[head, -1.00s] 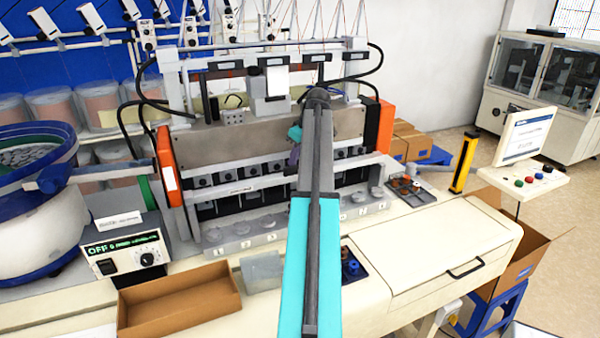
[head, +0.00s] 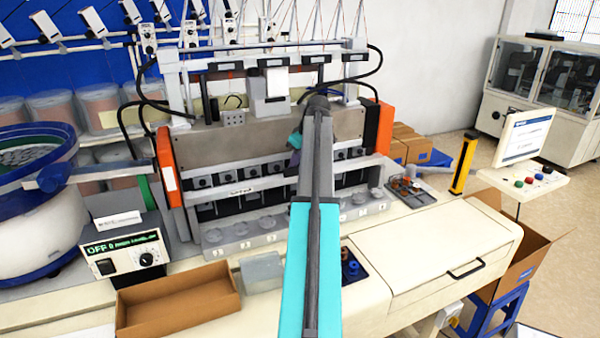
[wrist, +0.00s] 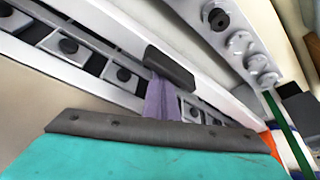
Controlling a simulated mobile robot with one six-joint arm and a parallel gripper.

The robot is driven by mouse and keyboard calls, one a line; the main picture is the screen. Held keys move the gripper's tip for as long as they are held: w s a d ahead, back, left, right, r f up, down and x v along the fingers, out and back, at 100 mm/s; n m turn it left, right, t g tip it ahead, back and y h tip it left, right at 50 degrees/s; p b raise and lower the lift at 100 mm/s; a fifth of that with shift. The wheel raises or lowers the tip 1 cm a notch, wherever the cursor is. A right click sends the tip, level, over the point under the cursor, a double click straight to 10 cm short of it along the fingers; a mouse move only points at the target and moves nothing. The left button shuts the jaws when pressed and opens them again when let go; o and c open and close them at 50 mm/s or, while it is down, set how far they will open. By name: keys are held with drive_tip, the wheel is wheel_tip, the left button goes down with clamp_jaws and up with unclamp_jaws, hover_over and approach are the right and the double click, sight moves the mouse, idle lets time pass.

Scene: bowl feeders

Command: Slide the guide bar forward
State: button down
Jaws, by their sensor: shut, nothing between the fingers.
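The guide bar appears to be the long pale rail (head: 225,192) across the front of the grey and orange machine, below a row of black knobs. In the wrist view the rail (wrist: 110,32) runs diagonally and carries a dark block-like handle (wrist: 170,68). My gripper (wrist: 158,90) has purple fingers, shut with nothing held. Their tips are at the handle, partly hidden by it; I cannot tell whether they touch. In the head view my gripper (head: 294,160) shows only as a small purple patch left of my arm, which hides the middle of the rail.
A row of round clear cups (head: 240,228) sits on a numbered ledge in front of the rail. An open cardboard box (head: 178,302), a control box (head: 125,252) and a blue bowl feeder (head: 35,200) stand left. A yellow post (head: 463,165) and a screen panel (head: 525,140) are right.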

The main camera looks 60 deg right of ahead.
drive_tip(key=shift+s+a+f, duration=0.15)
drive_tip(key=shift+f, duration=0.25)
drive_tip(key=shift+s+a+f, duration=0.15)
drive_tip(key=shift+f, duration=0.2)
drive_tip(key=s+a, duration=0.4)
drive_tip(key=s, duration=0.2)
drive_tip(key=shift+s+a, duration=0.2)
drive_tip(key=shift+a, duration=0.2)
idle(1.3)
drive_tip(key=shift+w+d, duration=0.25)
drive_tip(key=shift+w, duration=0.1)
drive_tip(key=shift+r, duration=0.15)
wheel_tip(320, 180, up, 9)
drive_tip(key=p, duration=0.3)
drive_tip(key=shift+w+d+p, duration=0.25)
drive_tip(key=shift+d+p, duration=0.05)
drive_tip(key=shift+p, duration=0.05)
idle(0.8)
idle(0.5)
